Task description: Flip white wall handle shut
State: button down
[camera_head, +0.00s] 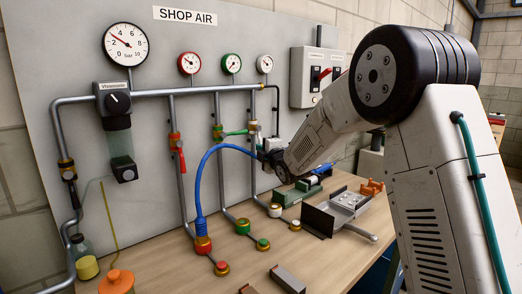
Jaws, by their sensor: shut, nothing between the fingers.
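The white-marked valve (252,126) sits on the rightmost thin drop pipe of the grey wall panel. Its handle is small here and partly behind my gripper, so I cannot tell its exact angle. My gripper (263,157) is at the panel, just below and right of this valve. It looks dark and small, with closed fingers and nothing held. I cannot tell whether it touches the handle. The green valve handle (237,133) sticks out sideways to the right. The red valve handle (181,160) hangs downward.
A blue hose (208,165) arches from the red bench coupling (203,245) toward my gripper. A grey switch box (313,77) is above right.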

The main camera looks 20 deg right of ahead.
jog(key=shift+w+d+f+n, duration=0.15)
jog(key=shift+d+n, duration=0.15)
jog(key=shift+n, duration=0.3)
jog(key=w+d+r+n+t+y, duration=0.1)
jog(key=d+r+n+y, duration=0.1)
jog(key=n, duration=0.6)
jog(key=w+d+r+n+y, duration=0.2)
jog(key=d+n, duration=0.3)
jog(key=n, duration=0.3)
jog(key=shift+w+r+t, duration=0.15)
jog(key=shift+w+t, duration=0.1)
jog(key=shift+t, duration=0.15)
jog(key=shift+d+r, duration=0.15)
dwell(0.3)
jog(key=s+d+f, duration=0.4)
jog(key=s+f, duration=0.2)
jog(key=s, duration=0.4)
jog(key=shift+s+d, duration=0.35)
